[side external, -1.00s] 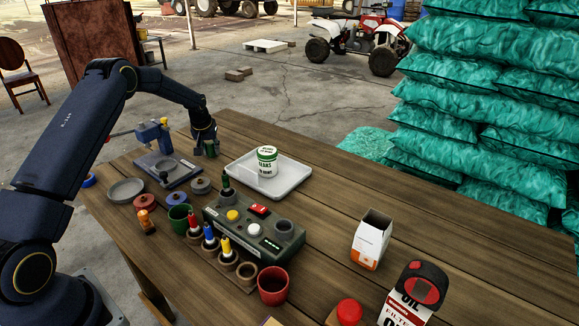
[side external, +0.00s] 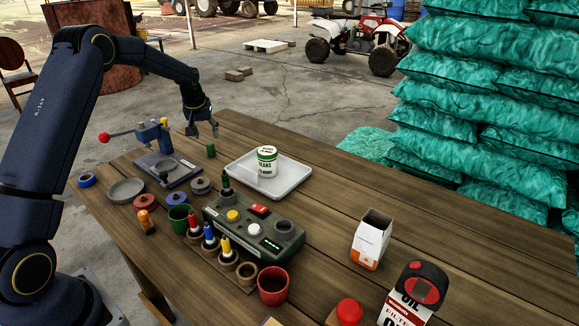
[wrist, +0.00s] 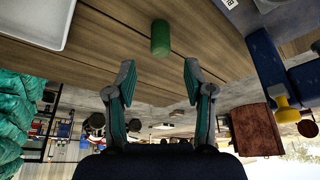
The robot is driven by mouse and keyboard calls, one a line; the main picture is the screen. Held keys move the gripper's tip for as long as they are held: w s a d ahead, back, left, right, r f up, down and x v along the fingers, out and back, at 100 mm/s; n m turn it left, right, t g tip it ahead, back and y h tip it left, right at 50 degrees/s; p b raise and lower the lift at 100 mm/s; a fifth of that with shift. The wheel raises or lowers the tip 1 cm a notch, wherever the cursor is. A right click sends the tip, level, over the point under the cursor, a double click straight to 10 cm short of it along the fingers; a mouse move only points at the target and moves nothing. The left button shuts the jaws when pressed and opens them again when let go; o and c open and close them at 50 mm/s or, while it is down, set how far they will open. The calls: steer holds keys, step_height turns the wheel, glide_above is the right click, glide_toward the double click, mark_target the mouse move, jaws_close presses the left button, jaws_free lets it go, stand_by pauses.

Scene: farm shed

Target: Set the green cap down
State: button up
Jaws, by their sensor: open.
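The green cap (side external: 211,151) stands on the wooden table, between the blue press and the white tray. It also shows in the wrist view (wrist: 160,38), beyond my fingertips and apart from them. My gripper (side external: 203,131) is above and behind the cap, near the table's far edge. In the wrist view my gripper (wrist: 156,75) has its two fingers spread wide with nothing between them.
The white tray (side external: 295,184) with a labelled tin (side external: 267,161) stands right of the cap. The blue press (side external: 165,168) with a red-knobbed lever stands to the left. A dark control box (side external: 255,228) and several small pots are nearer. Table space right of the tray is clear.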

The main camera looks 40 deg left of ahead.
steer(key=s+d+r+m+t+h, duration=0.1)
steer(key=s+d+r+m, duration=0.1)
steer(key=s+d+r, duration=0.55)
steer(key=s+d+r+m, duration=0.2)
steer(key=s+d+r, duration=0.3)
steer(key=d+r, duration=0.45)
steer(key=s+d+m, duration=0.1)
steer(key=s+d, duration=0.2)
steer(key=s, duration=0.3)
steer(key=s+d+f+m+h, duration=0.1)
steer(key=s+d, duration=0.3)
steer(key=s, duration=0.3)
steer(key=s+d+m+t+h, duration=0.1)
steer(key=s+d+m, duration=0.1)
steer(key=s+d, duration=0.2)
steer(key=s, duration=0.3)
steer(key=shift+f, duration=0.15)
steer(key=shift+o, duration=0.2)
steer(key=shift+s, duration=0.1)
